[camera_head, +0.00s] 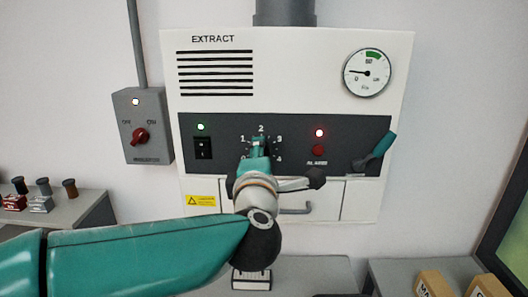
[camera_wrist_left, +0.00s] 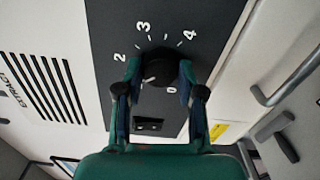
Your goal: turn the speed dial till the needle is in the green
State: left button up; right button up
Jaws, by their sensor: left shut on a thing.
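The speed dial (camera_wrist_left: 160,68) is a black round knob on the dark panel, ringed by the numbers 0 to 4. My left gripper (camera_head: 258,158) is at the dial in the head view and hides most of it. In the left wrist view the left gripper (camera_wrist_left: 158,88) has a finger on each side of the dial and is shut on it. A pale mark on the knob points to the lower left, roughly toward the 1, which a finger hides. The round gauge (camera_head: 367,73) has a green band at its top; its needle points left, near 0, outside the green.
A drawer handle (camera_head: 296,209) is below. A red rotary switch (camera_head: 140,137) is on a wall box.

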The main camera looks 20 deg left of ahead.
pick_arm(q)
jog(key=shift+d+f+m, duration=0.1)
jog(key=shift+d+m, duration=0.05)
jog(key=shift+m, duration=0.55)
jog(key=o, duration=1.1)
jog(key=shift+w, duration=0.1)
jog(key=shift+o, duration=0.2)
jog(key=v, duration=1.2)
